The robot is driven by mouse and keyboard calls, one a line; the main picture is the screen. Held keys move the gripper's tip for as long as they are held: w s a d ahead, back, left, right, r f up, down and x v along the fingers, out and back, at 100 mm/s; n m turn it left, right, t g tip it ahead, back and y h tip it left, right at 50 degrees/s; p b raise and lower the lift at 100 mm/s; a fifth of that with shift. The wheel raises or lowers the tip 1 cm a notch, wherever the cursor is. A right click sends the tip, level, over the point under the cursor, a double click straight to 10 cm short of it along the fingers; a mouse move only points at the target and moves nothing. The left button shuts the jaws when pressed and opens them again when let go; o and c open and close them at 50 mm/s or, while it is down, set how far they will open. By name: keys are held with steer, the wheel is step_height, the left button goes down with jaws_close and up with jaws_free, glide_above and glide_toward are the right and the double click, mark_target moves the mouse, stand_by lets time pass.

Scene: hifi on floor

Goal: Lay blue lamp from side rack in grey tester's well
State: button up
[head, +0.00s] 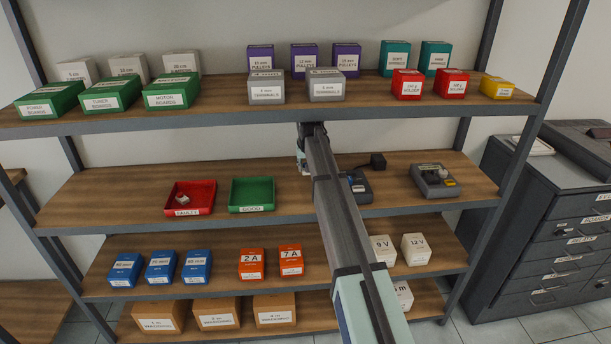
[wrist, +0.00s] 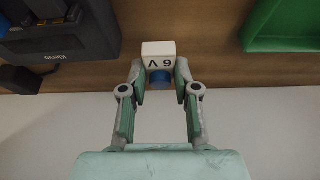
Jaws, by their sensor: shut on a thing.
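My gripper (wrist: 160,78) is shut on a white block with a blue round end, the blue lamp (wrist: 159,52). Its printed label appears upside down in the wrist view. In the head view my gripper (head: 304,165) is over the middle shelf, between the green tray and a dark device; the lamp cannot be made out there. A grey device (head: 434,181), apparently the grey tester, sits at the right of that shelf, well away from my gripper. Its well is too small to make out. No side rack is identifiable.
The dark device (head: 355,187) is partly behind my arm; it also shows in the wrist view (wrist: 75,35). The green GOOD tray (head: 252,208) is empty. The red FAULTY tray (head: 176,209) holds a small whitish item. Labelled boxes fill shelves above and below.

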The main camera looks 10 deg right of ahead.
mark_target(305, 183)
steer(key=shift+s+f+p+x, duration=0.15)
steer(key=shift+p+x, duration=0.3)
steer(key=shift+x, duration=0.55)
steer(key=shift+s+p+x, duration=0.2)
steer(key=shift+p+x, duration=0.25)
steer(key=shift+x, duration=0.5)
steer(key=shift+s+f+p+x, duration=0.15)
steer(key=shift+p+x, duration=0.3)
steer(key=shift+x, duration=0.55)
steer(key=shift+w+f+p, duration=0.15)
steer(key=shift+f+p, duration=0.05)
steer(key=shift+p, duration=0.2)
steer(key=shift+f, duration=0.3)
steer(key=shift+f, duration=0.15)
steer(key=o, duration=0.9)
steer(key=shift+r, duration=0.2)
steer(key=shift+b+v, duration=1.35)
steer(key=shift+v, duration=2.4)
